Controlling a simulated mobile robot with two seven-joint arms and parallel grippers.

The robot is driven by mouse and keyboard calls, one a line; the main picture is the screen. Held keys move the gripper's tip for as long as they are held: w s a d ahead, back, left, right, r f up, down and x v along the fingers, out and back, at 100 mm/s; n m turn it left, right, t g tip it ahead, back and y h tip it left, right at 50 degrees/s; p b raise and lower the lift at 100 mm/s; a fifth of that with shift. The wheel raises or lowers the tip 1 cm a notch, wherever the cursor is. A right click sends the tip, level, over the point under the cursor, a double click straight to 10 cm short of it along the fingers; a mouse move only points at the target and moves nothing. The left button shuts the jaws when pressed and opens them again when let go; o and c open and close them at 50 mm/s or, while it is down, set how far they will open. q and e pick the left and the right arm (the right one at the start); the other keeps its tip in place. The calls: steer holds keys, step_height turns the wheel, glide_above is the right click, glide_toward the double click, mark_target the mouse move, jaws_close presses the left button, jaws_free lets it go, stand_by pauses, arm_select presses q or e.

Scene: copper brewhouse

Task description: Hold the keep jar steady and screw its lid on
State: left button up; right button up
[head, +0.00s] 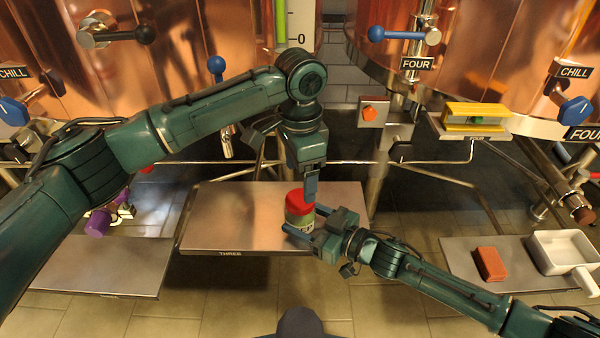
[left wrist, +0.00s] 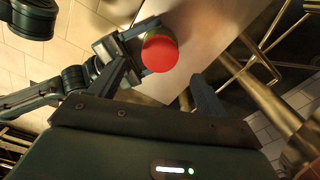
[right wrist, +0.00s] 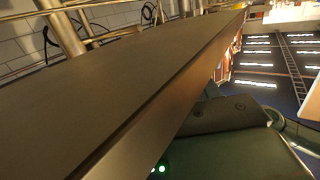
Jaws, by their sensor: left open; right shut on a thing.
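The keep jar (head: 299,217) is a short greenish jar standing upright near the front right of the middle metal shelf. Its red lid (head: 299,197) sits on top; I cannot tell how far it is threaded. In the left wrist view the lid (left wrist: 160,53) covers most of the jar. My right gripper (head: 300,228) comes from the right and is shut on the jar body, below the lid. My left gripper (head: 312,188) points down just above and right of the lid, open. Its two fingers (left wrist: 165,88) are apart, with the lid beyond them. The right wrist view does not show the jar.
The middle shelf (head: 225,215), labelled THREE, is otherwise clear. A right shelf holds a red-brown block (head: 490,264) and a white pan (head: 562,253). A left shelf (head: 95,265) is bare. Copper vats (head: 190,40) with valves and pipes stand behind.

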arm_select(q)
step_height(320, 180, up, 12)
stand_by(0.5)
arm_select(e)
steer(key=o, duration=1.2)
steer(key=v, duration=1.2)
arm_select(q)
steer(key=shift+r, duration=0.1)
arm_select(e)
steer(key=shift+r, duration=0.1)
